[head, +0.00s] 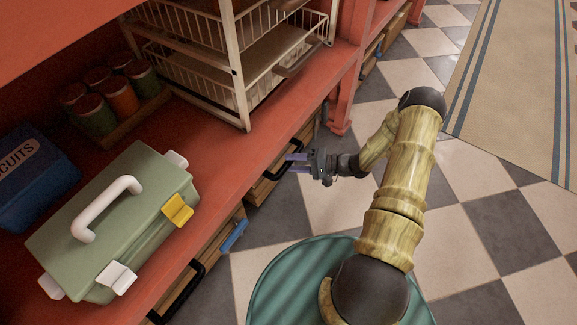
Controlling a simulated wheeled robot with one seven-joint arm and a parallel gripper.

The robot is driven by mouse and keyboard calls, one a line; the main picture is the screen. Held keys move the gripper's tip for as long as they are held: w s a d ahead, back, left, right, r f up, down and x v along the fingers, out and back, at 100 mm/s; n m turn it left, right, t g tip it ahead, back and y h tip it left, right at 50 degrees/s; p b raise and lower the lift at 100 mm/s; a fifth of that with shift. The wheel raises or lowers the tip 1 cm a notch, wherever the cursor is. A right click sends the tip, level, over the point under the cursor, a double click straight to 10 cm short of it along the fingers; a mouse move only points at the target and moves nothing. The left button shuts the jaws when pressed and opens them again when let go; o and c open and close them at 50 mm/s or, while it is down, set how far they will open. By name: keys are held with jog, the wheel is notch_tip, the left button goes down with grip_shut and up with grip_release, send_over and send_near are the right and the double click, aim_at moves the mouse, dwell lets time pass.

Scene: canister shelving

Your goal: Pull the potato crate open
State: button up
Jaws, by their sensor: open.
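Wooden crates with black handles sit under the red shelf in the head view. One crate (253,190) is just below the shelf edge in the middle, with its black handle (268,174) facing the floor side. A nearer crate (213,256) has a black handle (178,293) and a blue tag or clip (234,235). I see no contents or label, so I cannot tell which crate holds potatoes. My gripper (292,163) is open and empty, with its fingers pointing left toward the middle crate's handle. Whether they touch it is unclear.
The red shelf (195,135) carries a green toolbox (130,205), a blue biscuit tin (35,175), several canisters (120,97) and a white wire rack (240,85). More crates (375,48) lie farther along. The checkered floor (480,165) right of the shelf is clear, with a striped rug (520,85) beyond.

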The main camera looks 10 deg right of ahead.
jog(key=shift+b+x, duration=0.3)
jog(key=shift+x, duration=0.85)
jog(key=shift+c, duration=0.2)
grip_shut()
jog(key=shift+s+d, duration=0.1)
jog(key=shift+d, duration=0.05)
jog(key=s+d+p, duration=0.7)
jog(key=s+d, duration=1.6)
jog(key=shift+s+d, duration=0.1)
jog(key=shift+d, duration=0.05)
